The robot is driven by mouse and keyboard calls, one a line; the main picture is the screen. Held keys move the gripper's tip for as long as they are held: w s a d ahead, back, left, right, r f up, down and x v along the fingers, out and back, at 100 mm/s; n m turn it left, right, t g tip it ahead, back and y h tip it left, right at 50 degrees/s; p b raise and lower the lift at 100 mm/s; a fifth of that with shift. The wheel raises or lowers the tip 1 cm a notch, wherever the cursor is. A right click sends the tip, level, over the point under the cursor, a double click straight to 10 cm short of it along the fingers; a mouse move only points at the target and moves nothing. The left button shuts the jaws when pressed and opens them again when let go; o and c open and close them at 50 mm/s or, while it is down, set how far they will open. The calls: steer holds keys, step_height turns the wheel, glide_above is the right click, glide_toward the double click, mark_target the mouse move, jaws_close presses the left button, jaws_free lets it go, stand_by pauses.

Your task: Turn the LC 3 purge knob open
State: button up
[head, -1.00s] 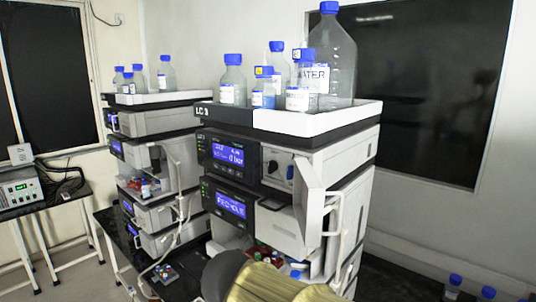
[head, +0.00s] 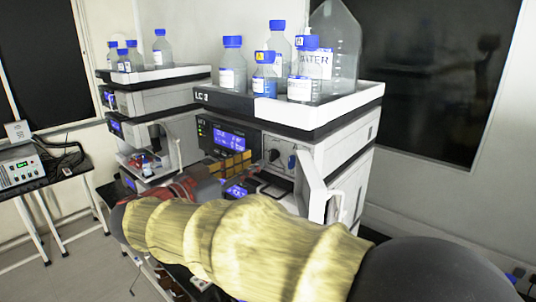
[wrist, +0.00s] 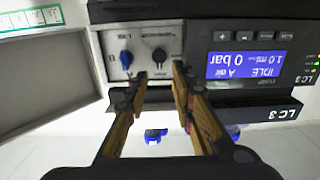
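The LC 3 stack (head: 340,150) stands in the middle of the head view. Its upper module carries a small panel with a black knob (head: 274,155) and a blue knob (head: 291,161). In the wrist view, which is upside down, the black knob (wrist: 159,56) and the blue knob (wrist: 126,59) sit side by side. The panel print is too small to tell which is labelled purge. My gripper (head: 243,163) is in front of the module, left of the knobs. In the wrist view my gripper (wrist: 160,78) is open and empty, its fingertips near the black knob and apart from it.
An open white door (head: 318,185) sticks out right of the knobs; it also shows in the wrist view (wrist: 45,85). Bottles stand in the top tray (head: 320,112). A lit display (wrist: 248,63) lies beside the panel. Another stack (head: 150,120) stands at left.

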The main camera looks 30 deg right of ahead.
mark_target(270, 153)
steer(key=p+x, duration=0.1)
steer(key=x, duration=0.6)
steer(key=shift+d, duration=0.1)
steer(key=shift+c, duration=0.4)
jaws_close()
